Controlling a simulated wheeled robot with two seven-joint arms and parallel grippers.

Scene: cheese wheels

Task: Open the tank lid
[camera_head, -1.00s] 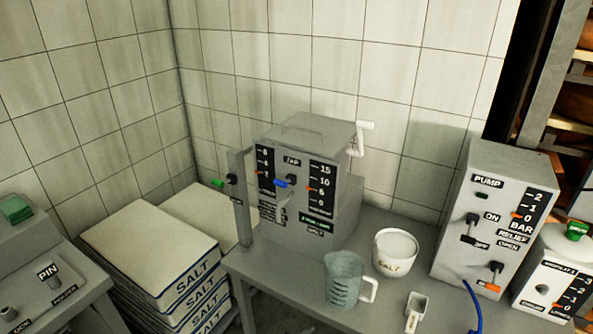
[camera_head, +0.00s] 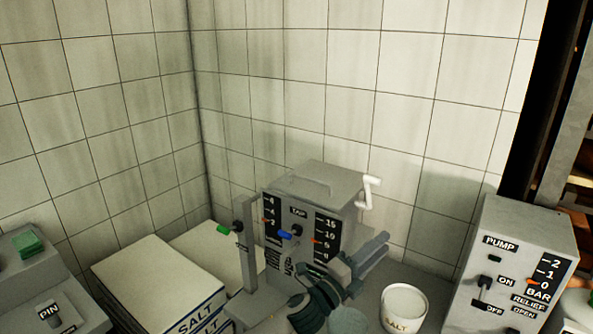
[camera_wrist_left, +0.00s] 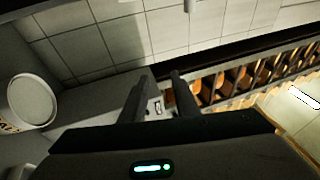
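The tank (camera_head: 332,208) is a grey box with a "TAP" label, level scales, a blue tap knob (camera_head: 284,236) and a white crank (camera_head: 370,192) at its right. Its lid (camera_head: 340,178) is the flat grey top with a low bar handle (camera_head: 308,186), and it lies closed. My left gripper (camera_head: 385,243) is in front of the tank's lower right side, below the lid, fingers pointing up and right. It hides part of the tank front. In the left wrist view its two fingers (camera_wrist_left: 162,76) stand apart with nothing between them. My right gripper is not in view.
A white salt tub (camera_head: 404,306) stands right of my left gripper and shows in the wrist view (camera_wrist_left: 33,100). The pump box (camera_head: 515,262) stands farther right. The tiled wall is close behind the tank.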

